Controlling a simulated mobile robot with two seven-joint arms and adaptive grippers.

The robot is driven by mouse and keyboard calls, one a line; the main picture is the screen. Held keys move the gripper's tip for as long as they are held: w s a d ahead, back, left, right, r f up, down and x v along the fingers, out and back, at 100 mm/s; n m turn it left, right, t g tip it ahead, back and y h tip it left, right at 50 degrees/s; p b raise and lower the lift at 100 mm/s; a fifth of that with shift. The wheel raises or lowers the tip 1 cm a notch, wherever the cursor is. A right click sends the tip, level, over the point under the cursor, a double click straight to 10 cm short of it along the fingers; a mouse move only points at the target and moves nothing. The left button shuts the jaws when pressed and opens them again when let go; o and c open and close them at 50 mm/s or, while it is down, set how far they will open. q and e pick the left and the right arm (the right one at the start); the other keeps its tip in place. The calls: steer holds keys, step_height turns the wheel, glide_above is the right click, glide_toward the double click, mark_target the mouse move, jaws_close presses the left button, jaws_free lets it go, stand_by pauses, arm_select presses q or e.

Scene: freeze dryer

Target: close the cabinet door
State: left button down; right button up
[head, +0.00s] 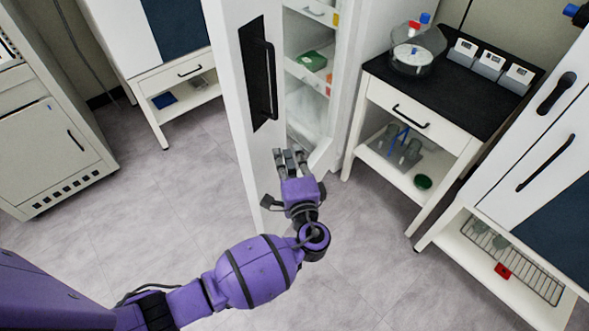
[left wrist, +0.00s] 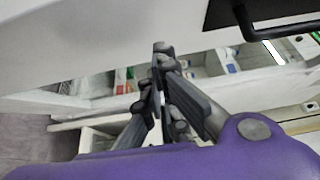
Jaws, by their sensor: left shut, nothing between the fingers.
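The cabinet door (head: 246,100) is a tall white panel with a black handle (head: 268,80), and it stands open in the head view. To its right the white cabinet interior (head: 305,75) shows shelves and drawers. My left gripper (head: 291,158) is shut and empty, in front of the lower part of the door, below the handle. In the left wrist view the fingertips (left wrist: 160,62) are together, close to the white door panel (left wrist: 100,35), and the black handle (left wrist: 270,20) is at upper right. I cannot tell whether the fingers touch the door. My right gripper is not in view.
A black-topped table (head: 440,95) with a glass vessel (head: 418,50) stands right of the cabinet. A white unit (head: 540,150) is at far right, a grey machine (head: 50,130) at far left. The grey floor (head: 180,210) left of the door is clear.

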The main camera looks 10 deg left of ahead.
arm_select(q)
steer(key=a, duration=0.3)
steer(key=shift+w+p, duration=0.3)
steer(key=shift+w, duration=0.1)
